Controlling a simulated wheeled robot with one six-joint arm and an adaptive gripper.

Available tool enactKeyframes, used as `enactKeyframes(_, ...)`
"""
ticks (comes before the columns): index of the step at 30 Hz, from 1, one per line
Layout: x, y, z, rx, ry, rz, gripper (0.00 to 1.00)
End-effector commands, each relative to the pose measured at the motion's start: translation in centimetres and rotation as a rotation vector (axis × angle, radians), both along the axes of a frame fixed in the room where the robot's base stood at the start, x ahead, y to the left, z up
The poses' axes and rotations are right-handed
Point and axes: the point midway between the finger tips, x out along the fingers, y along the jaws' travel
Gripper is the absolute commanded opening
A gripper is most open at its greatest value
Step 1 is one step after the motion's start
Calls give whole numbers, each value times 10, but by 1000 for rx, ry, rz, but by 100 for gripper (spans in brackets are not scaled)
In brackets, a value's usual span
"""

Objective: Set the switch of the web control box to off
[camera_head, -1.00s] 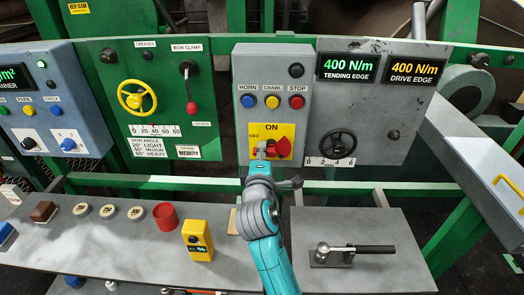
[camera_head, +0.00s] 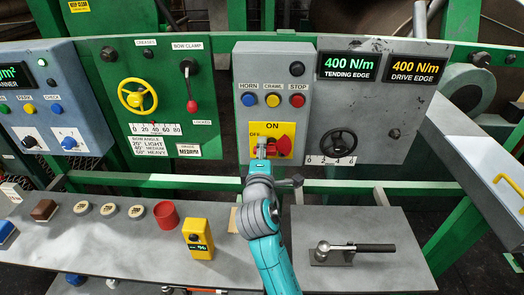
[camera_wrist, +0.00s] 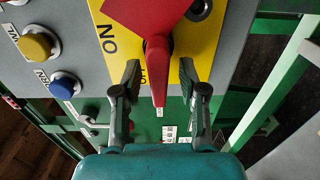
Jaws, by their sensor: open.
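The red rotary switch (camera_head: 284,143) sits on a yellow plate (camera_head: 285,128) on the grey control box (camera_head: 243,64). ON is printed at the plate's top and OFF at its left. In the wrist view the red handle (camera_wrist: 158,72) points down between my fingers, on the side of the OFF label, which it and a finger partly cover. My gripper (camera_head: 262,148) is at the plate's left side, and in the wrist view its fingers (camera_wrist: 159,92) are open. The handle lies between them with a visible gap on both sides.
Blue, yellow and red buttons (camera_head: 272,100) sit above the switch. A black handwheel (camera_head: 338,143) is to the right. A grey shelf (camera_head: 120,235) below bears a red cup (camera_head: 166,215), a yellow device (camera_head: 198,238) and a lever clamp (camera_head: 340,252).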

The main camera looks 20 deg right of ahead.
Motion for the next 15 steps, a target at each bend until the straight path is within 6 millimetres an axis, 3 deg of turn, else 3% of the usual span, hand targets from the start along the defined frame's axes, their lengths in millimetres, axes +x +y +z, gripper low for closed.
enactKeyframes(5, -14, 5, -1, 0, 1, 1, 42)
enactKeyframes(15, -75, 26, -1, 1, 2, 4, 42)
